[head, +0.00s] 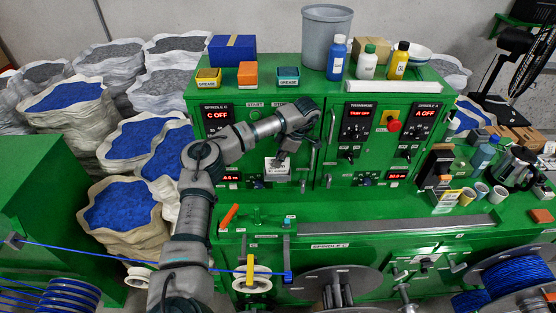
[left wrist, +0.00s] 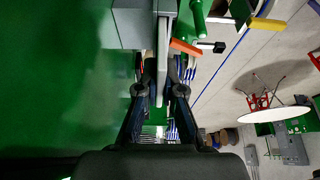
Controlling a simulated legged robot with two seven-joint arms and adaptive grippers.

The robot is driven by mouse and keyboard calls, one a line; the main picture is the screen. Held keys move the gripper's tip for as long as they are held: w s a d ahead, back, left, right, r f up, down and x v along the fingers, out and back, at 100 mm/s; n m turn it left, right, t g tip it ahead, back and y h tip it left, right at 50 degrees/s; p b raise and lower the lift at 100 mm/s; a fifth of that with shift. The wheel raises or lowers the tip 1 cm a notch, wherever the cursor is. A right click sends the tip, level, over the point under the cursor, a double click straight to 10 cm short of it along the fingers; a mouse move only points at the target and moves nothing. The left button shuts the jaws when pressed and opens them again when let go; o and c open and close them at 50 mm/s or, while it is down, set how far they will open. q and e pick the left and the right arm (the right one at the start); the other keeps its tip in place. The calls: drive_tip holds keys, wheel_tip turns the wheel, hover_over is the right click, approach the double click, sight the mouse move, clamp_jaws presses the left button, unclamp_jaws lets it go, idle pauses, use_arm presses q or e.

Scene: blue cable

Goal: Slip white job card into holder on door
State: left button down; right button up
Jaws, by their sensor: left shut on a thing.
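The white job card (head: 270,173) is at the left green cabinet door (head: 252,150) in the head view. My left gripper (head: 278,161) reaches up to the door and is shut on the card. In the left wrist view the card (left wrist: 163,45) shows edge-on as a thin pale strip between the fingers of my left gripper (left wrist: 164,82). A grey block (left wrist: 138,22) on the green surface lies close beside the card; I cannot tell whether it is the holder or whether the card is inside it. My right gripper is not in view.
Bottles (head: 367,62), small bins (head: 208,78) and a grey bucket (head: 325,40) stand on the cabinet top. A door handle (head: 306,174) is just right of the card. An orange-handled tool (head: 229,216) sits below. A blue cable (head: 100,256) runs across the lower left.

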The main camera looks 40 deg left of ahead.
use_arm(q)
drive_tip(key=c, duration=1.2)
unclamp_jaws()
drive_tip(key=shift+f, duration=0.1)
drive_tip(key=shift+c, duration=0.2)
wheel_tip(320, 180, up, 10)
drive_tip(key=shift+w+f, duration=0.1)
drive_tip(key=shift+a, duration=0.1)
